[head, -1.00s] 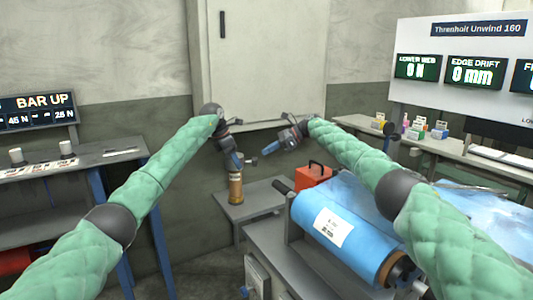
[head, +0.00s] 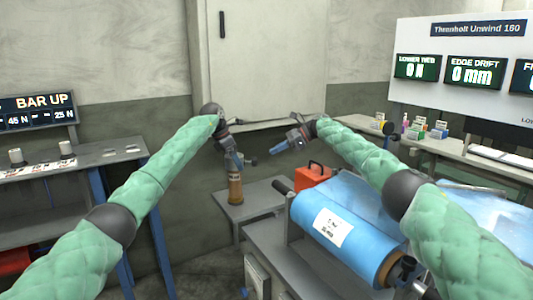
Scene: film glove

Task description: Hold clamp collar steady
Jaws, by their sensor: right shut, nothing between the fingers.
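My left gripper (head: 235,165) points down just above a brown cylinder (head: 235,188) that stands upright on a small grey table. Its fingers are small and partly merge with the parts around them, so I cannot tell whether they are open or shut. A small grey knob-like part (head: 252,161) shows just right of its fingers; I cannot tell whether they touch. My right gripper (head: 276,149) is shut and empty, tilted down to the left, right of the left gripper and apart from it. I cannot clearly identify the clamp collar; a dark fitting (head: 405,266) shows at the blue roll's near end.
The blue film roll (head: 345,238) lies on a grey machine below my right arm. A red-orange toolbox (head: 314,175) stands behind it. A bench (head: 85,165) is at the left, a shelf with small coloured items (head: 425,132) at the right. A grey cabinet (head: 265,60) stands behind.

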